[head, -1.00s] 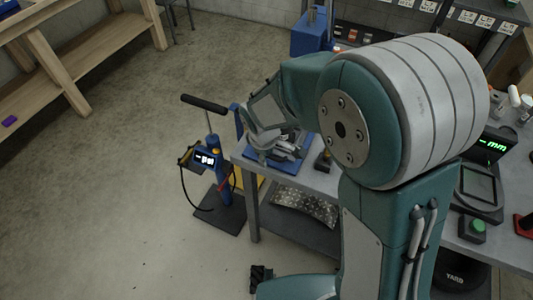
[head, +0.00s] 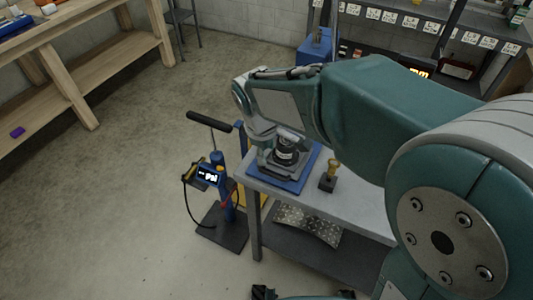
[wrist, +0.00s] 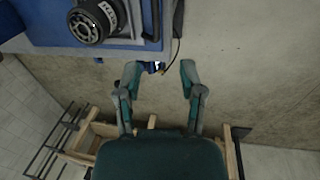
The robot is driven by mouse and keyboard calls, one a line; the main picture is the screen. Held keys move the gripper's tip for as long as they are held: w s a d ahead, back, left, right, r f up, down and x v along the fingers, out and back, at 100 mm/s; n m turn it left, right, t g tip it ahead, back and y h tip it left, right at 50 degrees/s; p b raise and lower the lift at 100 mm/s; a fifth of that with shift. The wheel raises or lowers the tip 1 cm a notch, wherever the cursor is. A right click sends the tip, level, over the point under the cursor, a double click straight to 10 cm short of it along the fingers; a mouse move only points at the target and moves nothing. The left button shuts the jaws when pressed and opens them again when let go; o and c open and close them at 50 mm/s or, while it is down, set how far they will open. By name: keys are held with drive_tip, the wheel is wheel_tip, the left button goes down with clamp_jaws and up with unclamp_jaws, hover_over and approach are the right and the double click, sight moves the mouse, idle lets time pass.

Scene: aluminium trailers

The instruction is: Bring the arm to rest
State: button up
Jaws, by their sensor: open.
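My arm shows large in the head view. Its teal upper link (head: 385,100) reaches left from the big grey joint to the wrist (head: 275,105), which hangs over the near left corner of the grey workbench (head: 365,205). In the wrist view my gripper (wrist: 160,78) has its two teal fingers spread apart, with nothing between them. A dark round part (wrist: 90,22) with a white label stands on a blue plate beyond the fingers. The blue plate (head: 313,165) also shows on the bench in the head view, close to the wrist and partly covered by it.
A blue floor pump (head: 228,200) with a lit display stands left of the bench. A small brass-topped item (head: 331,175) stands on the bench. Wooden shelving (head: 80,70) is at the far left, a labelled rack (head: 440,30) at the back. The concrete floor between is clear.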

idle(0.3)
drive_tip(key=s+d+r+m+t, duration=0.2)
drive_tip(key=s+d+r+m, duration=0.2)
drive_tip(key=s+d+m, duration=0.3)
drive_tip(key=s+d+r+m+t, duration=0.1)
drive_tip(key=s+d+r+m, duration=0.3)
drive_tip(key=d, duration=0.7)
drive_tip(key=s+m, duration=0.2)
drive_tip(key=s, duration=0.2)
drive_tip(key=shift+s+d+r+m+t+y, duration=0.15)
drive_tip(key=shift+d+m+t+y, duration=0.2)
drive_tip(key=shift+m+t+y, duration=0.05)
idle(0.8)
